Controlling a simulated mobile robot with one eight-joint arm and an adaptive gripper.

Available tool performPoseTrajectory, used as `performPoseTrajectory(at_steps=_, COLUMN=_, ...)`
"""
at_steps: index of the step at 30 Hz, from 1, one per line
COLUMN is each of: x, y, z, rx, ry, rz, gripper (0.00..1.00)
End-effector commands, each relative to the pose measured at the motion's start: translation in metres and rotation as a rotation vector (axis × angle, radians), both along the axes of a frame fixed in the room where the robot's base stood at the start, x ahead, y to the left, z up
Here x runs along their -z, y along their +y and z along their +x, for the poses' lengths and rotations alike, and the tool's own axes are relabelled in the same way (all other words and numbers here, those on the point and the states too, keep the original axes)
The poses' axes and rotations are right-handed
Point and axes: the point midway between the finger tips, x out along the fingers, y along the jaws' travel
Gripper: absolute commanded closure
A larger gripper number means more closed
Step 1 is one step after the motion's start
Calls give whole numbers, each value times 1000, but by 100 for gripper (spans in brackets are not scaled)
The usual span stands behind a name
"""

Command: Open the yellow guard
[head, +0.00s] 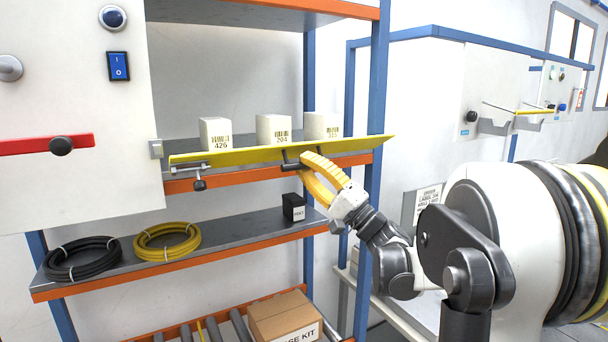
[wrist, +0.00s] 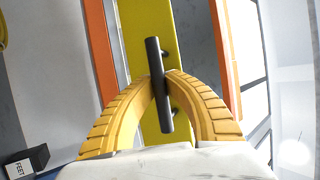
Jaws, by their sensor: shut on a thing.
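The yellow guard (head: 235,156) is a long, thin yellow panel. In the head view it extends to the right from near the right edge of the white cabinet (head: 80,190), in front of the shelf. Its broad yellow face (wrist: 187,25) fills the middle of the wrist view. A black bar handle (wrist: 154,58) stands off this face. My gripper (head: 297,162) has its yellow ribbed fingers closed around the handle, with the fingertips (wrist: 163,80) meeting at the bar. A small bolt-like fitting with a black knob (head: 200,184) sits below the guard's left end.
White boxes (head: 273,130) stand on the shelf behind the guard. A black cable coil (head: 82,259), a yellow coil (head: 167,242) and a small black box (head: 293,208) lie on the shelf below. A blue upright (head: 377,90) rises close behind the guard's right part.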

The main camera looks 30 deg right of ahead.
Motion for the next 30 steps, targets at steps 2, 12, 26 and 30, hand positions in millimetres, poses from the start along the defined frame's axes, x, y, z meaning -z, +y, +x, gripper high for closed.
performPoseTrajectory(at_steps=2, x=11, y=-1, z=-1, rx=2, ry=2, rz=1, gripper=100)
performPoseTrajectory(at_steps=12, x=35, y=0, z=2, rx=0, ry=4, rz=1, gripper=100)
performPoseTrajectory(at_steps=26, x=51, y=0, z=9, rx=-2, ry=4, rz=-1, gripper=100)
performPoseTrajectory(at_steps=30, x=52, y=0, z=9, rx=-2, ry=4, rz=-1, gripper=100)
